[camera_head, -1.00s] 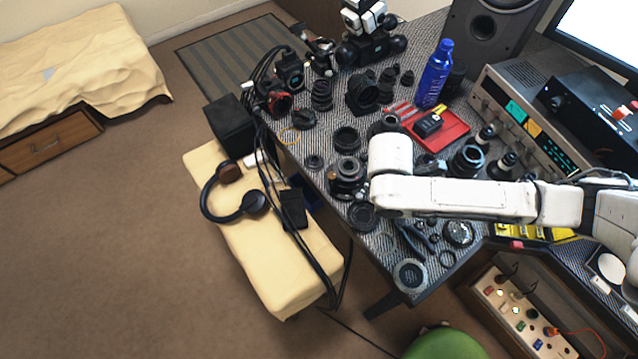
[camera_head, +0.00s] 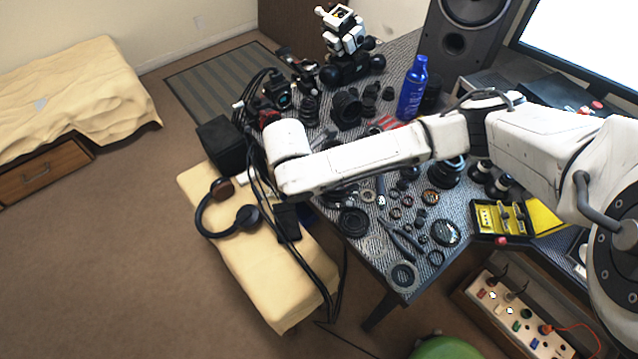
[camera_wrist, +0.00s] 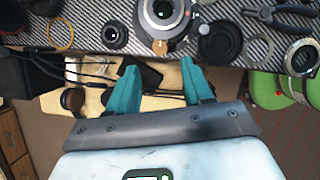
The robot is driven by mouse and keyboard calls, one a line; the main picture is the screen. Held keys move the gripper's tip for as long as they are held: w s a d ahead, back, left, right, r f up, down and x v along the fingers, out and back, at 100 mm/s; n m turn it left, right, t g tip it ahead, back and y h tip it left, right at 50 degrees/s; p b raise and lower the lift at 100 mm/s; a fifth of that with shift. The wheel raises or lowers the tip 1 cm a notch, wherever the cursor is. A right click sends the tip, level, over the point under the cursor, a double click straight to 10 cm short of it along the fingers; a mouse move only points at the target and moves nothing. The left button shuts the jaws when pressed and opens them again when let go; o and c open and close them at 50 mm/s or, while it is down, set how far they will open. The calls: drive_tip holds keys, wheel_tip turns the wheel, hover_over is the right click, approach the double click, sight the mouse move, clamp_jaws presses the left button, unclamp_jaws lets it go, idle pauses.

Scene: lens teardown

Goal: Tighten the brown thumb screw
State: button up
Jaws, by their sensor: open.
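The lens (camera_wrist: 181,20), with a silver ring, stands near the desk's edge at the top of the wrist view. A small brown knob (camera_wrist: 160,46), apparently the thumb screw, sticks out from its side toward my gripper. My gripper (camera_wrist: 159,66) has two teal fingers that are apart with nothing between them. The screw shows just ahead of the gap between the fingertips, not clasped. In the head view my arm covers the screw and most of the lens, and my fingers are hidden.
A black ring (camera_wrist: 221,44) and a small lens part (camera_wrist: 115,34) flank the lens. Pliers (camera_head: 403,238) and several loose parts crowd the desk. A cream bench (camera_head: 262,268) with headphones (camera_head: 228,212) stands below the desk edge. A blue bottle (camera_head: 411,90) stands farther back.

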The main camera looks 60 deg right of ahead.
drive_tip(key=x, duration=0.5)
drive_tip(key=shift+d+f, duration=0.1)
drive_tip(key=shift+f, duration=0.25)
clamp_jaws()
